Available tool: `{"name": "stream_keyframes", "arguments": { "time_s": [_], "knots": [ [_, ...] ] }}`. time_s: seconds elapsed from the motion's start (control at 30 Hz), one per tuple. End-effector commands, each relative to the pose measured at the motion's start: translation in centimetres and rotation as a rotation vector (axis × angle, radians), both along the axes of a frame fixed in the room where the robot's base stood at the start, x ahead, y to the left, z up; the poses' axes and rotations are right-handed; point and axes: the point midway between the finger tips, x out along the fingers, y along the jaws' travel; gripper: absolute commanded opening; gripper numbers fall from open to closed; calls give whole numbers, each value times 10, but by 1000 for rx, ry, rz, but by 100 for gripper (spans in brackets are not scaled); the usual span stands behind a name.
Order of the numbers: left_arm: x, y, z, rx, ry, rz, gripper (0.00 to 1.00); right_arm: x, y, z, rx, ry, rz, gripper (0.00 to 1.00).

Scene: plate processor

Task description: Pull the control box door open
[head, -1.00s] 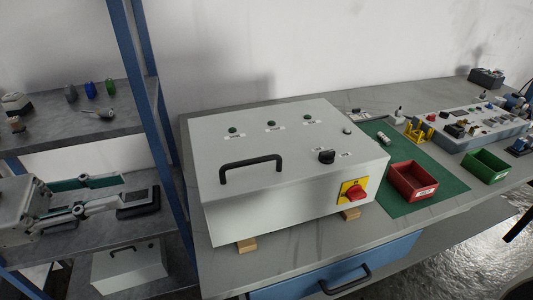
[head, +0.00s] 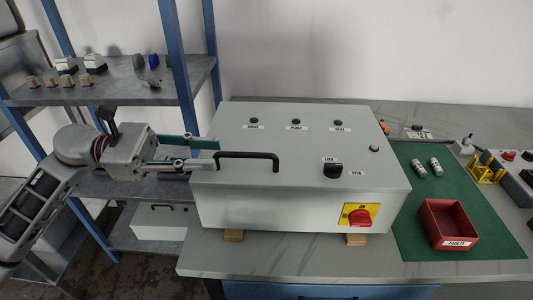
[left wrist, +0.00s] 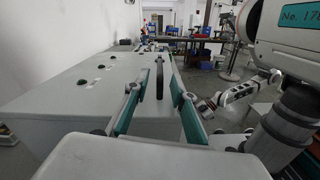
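The control box (head: 300,190) is a light grey case on the bench, with its lid-like door (head: 290,135) on the sloping top, shut. A black bar handle (head: 248,155) sits at the door's left part. My left gripper (head: 217,154) is open at the handle's left end. In the left wrist view, the handle (left wrist: 159,80) stands upright between the spread fingers of my left gripper (left wrist: 155,108), a little ahead, with gaps on both sides. My right gripper (left wrist: 225,98) shows small in the left wrist view; its opening is unclear.
A red rotary switch (head: 360,217) is on the box front, a black knob (head: 333,170) on the door. A red bin (head: 447,225) stands on a green mat (head: 410,240) at right. A blue-posted shelf (head: 185,60) stands left.

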Motion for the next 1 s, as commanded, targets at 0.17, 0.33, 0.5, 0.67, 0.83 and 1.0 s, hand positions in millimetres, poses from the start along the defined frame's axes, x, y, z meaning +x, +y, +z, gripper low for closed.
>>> {"name": "stream_keyframes", "arguments": {
  "time_s": [0.17, 0.33, 0.5, 0.67, 0.83, 1.0],
  "knots": [
    [0, -9, 2, -2, -1, -1, 25, 2, 0, 4, 1, -6, 0, 40],
    [-1, -34, 4, -3, -3, -3, 25, 6, 3, 13, 11, -17, -3, 40],
    [-1, -59, 3, -3, -2, -2, 25, 5, 5, 14, 20, -14, -6, 40],
    [0, -73, 1, -1, -1, 1, 25, 2, 5, 14, 22, -9, -7, 40],
    [0, -78, 0, 0, 1, 1, 25, 2, 6, 14, 23, -8, -7, 40],
    [0, -78, 0, 1, 1, 1, 25, 2, 6, 13, 23, -7, -6, 40]
  ]
}}
